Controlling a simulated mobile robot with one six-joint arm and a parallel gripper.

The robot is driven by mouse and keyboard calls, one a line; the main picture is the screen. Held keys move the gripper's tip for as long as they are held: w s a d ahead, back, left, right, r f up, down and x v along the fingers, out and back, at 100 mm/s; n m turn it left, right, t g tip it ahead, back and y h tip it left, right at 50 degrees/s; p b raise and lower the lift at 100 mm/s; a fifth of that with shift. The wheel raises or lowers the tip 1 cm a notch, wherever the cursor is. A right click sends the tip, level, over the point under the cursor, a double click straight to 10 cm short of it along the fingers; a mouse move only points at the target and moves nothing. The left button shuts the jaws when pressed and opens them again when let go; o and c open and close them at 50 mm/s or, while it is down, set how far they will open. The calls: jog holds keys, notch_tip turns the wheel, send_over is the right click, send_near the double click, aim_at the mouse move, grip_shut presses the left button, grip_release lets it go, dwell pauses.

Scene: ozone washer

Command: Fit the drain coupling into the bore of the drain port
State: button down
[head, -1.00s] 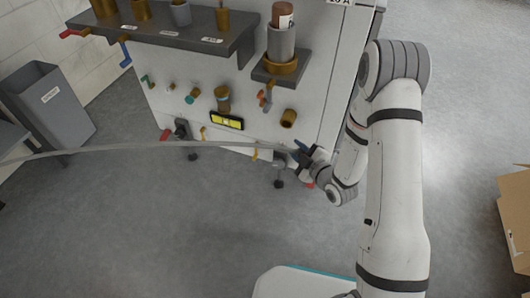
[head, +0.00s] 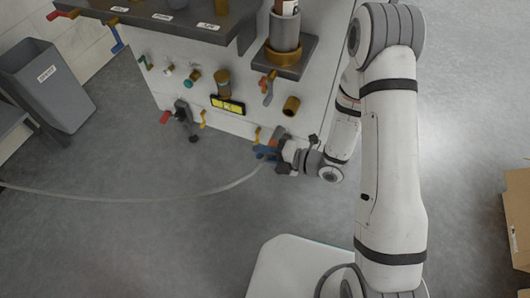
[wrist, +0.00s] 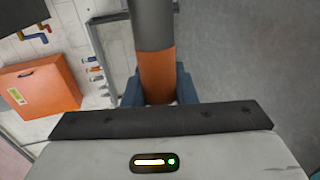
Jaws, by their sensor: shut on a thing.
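My gripper (head: 266,152) is low in front of the machine's lower right front, near its bottom edge. In the wrist view its blue fingers (wrist: 158,94) are shut on the drain coupling, a cylinder with an orange band (wrist: 157,72) and a dark grey part beyond it. In the head view the coupling is hardly visible at the fingers, and a pale hose runs from there to the left. A brass, open-ended round port (head: 291,105) on the machine front, above and right of my gripper, may be the drain port. The coupling is apart from it.
Other fittings stick out of the machine front, including a brass-topped one (head: 222,80), a red-knobbed valve (head: 165,117) and a yellow level (head: 228,105). A dark shelf (head: 188,25) overhangs them. The hose (head: 150,199) sags over open grey floor. A bin (head: 50,88) stands left.

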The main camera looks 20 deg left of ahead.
aim_at(272, 139)
jog(key=shift+d, duration=0.1)
jog(key=shift+w+d+b, duration=0.15)
jog(key=shift+w+b, duration=0.05)
jog(key=shift+w, duration=1.25)
jog(key=shift+w+d+b, duration=0.1)
jog(key=shift+w+b, duration=0.05)
jog(key=shift+w, duration=1.3)
jog(key=shift+b, duration=0.85)
jog(key=shift+w+d+b, duration=0.2)
jog(key=shift+w+b, duration=0.1)
jog(key=shift+w, duration=2.45)
jog(key=c, duration=1.1)
grip_release()
